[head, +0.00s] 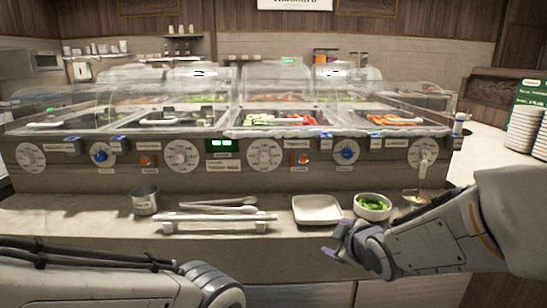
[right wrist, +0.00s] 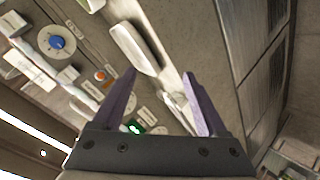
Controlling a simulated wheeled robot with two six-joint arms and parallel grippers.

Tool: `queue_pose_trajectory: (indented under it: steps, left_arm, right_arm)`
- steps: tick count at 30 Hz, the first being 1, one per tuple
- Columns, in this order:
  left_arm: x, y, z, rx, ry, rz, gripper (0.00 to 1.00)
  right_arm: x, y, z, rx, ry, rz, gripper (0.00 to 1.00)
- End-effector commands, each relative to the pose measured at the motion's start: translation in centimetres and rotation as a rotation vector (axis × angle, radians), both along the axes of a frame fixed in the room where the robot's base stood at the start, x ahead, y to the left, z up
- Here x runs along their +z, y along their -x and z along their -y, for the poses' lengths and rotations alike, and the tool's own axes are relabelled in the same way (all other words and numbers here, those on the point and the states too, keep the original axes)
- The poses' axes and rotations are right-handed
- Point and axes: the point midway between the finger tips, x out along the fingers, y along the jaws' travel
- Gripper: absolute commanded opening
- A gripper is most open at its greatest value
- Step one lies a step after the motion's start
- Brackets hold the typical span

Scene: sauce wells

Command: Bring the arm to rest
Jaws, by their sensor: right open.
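My right arm comes in from the right in the head view. Its gripper (head: 335,240) is above the counter's front edge, just in front of a white square dish (head: 318,209). In the right wrist view, the gripper (right wrist: 159,76) has its two purple fingers apart with nothing held between them. The white dish (right wrist: 134,46) shows beyond the fingers there. Part of my left arm shows at the lower left of the head view, but its gripper is not in view.
A metal cup (head: 145,199), utensils on a rack (head: 213,224), a bowl of greens (head: 372,206) and a small container (head: 416,197) stand along the counter. The covered food wells with a knobbed panel (head: 263,154) stand behind. Stacked plates (head: 523,130) are at right.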

Motion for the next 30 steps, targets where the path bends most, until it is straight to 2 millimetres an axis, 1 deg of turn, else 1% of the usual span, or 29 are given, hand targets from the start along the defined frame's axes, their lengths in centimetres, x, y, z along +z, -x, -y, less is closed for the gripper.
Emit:
queue_pose_trajectory:
  steps: [1, 2, 3, 4, 5, 6, 8, 9, 11, 12, 14, 15, 17, 18, 19, 20, 26, 29, 30]
  left_arm:
    - [0.0, 0.0, 0.0, 0.000, 0.000, 0.000, 0.50]
    - [0.0, 0.0, 0.0, 0.000, 0.000, 0.000, 0.50]
    - [0.0, 0.0, 0.0, 0.000, 0.000, 0.000, 0.50]
    - [0.0, 0.0, 0.0, 0.000, 0.000, 0.000, 0.50]
    - [0.0, 0.0, 0.0, 0.000, 0.000, 0.000, 0.50]
    - [0.0, 0.0, 0.0, 0.000, 0.000, 0.000, 0.50]
    - [0.0, 0.0, 0.0, 0.000, 0.000, 0.000, 0.50]
    - [0.0, 0.0, 0.0, 0.000, 0.000, 0.000, 0.50]
    - [0.0, 0.0, 0.0, 0.000, 0.000, 0.000, 0.50]
    - [0.0, 0.0, 0.0, 0.000, 0.000, 0.000, 0.50]
    - [0.0, 0.0, 0.0, 0.000, 0.000, 0.000, 0.50]
    - [0.0, 0.0, 0.0, 0.000, 0.000, 0.000, 0.50]
    - [0.0, 0.0, 0.0, 0.000, 0.000, 0.000, 0.50]
    - [0.0, 0.0, 0.0, 0.000, 0.000, 0.000, 0.50]
    - [1.4, 0.0, 0.0, 0.000, -0.001, -0.001, 0.50]
    - [2.3, 0.0, 0.0, 0.000, -0.001, -0.001, 0.50]
    - [6.8, 0.0, 0.0, 0.000, 0.000, 0.000, 0.50]
    - [9.6, 0.0, 0.0, 0.000, 0.000, 0.000, 0.50]
    - [10.8, 0.0, 0.0, 0.000, 0.000, 0.000, 0.50]
  right_arm:
    - [-0.8, 1.7, -1.9, -0.003, -0.040, -0.076, 0.76]
    - [-1.5, 3.0, -2.8, -0.013, -0.067, -0.134, 0.76]
    - [-2.5, 5.0, -4.1, -0.031, -0.097, -0.218, 0.76]
    - [-3.2, 6.6, -5.0, -0.054, -0.118, -0.280, 0.76]
    - [-3.9, 8.4, -6.1, -0.057, -0.147, -0.356, 0.76]
    - [-4.7, 10.8, -7.2, -0.078, -0.171, -0.445, 0.76]
    - [-5.6, 14.1, -8.1, -0.120, -0.191, -0.561, 0.76]
    - [-6.0, 16.1, -8.6, -0.145, -0.197, -0.629, 0.76]
    - [-6.6, 19.1, -9.0, -0.184, -0.198, -0.723, 0.76]
    - [-6.8, 21.0, -9.2, -0.208, -0.194, -0.781, 0.76]
    - [-7.0, 23.6, -9.4, -0.243, -0.184, -0.859, 0.76]
    - [-7.1, 25.3, -9.4, -0.268, -0.173, -0.909, 0.76]
    - [-7.2, 27.8, -9.3, -0.302, -0.152, -0.979, 0.76]
    - [-7.1, 29.4, -9.4, -0.326, -0.134, -1.023, 0.76]
    - [-5.7, 29.4, -9.5, -0.334, -0.136, -1.026, 0.76]
    - [-4.8, 29.2, -9.5, -0.335, -0.138, -1.022, 0.76]
    - [-0.4, 29.1, -9.5, -0.335, -0.141, -1.020, 0.76]
    - [2.4, 29.1, -9.5, -0.335, -0.141, -1.020, 0.76]
    - [3.7, 29.1, -9.5, -0.334, -0.141, -1.019, 0.76]
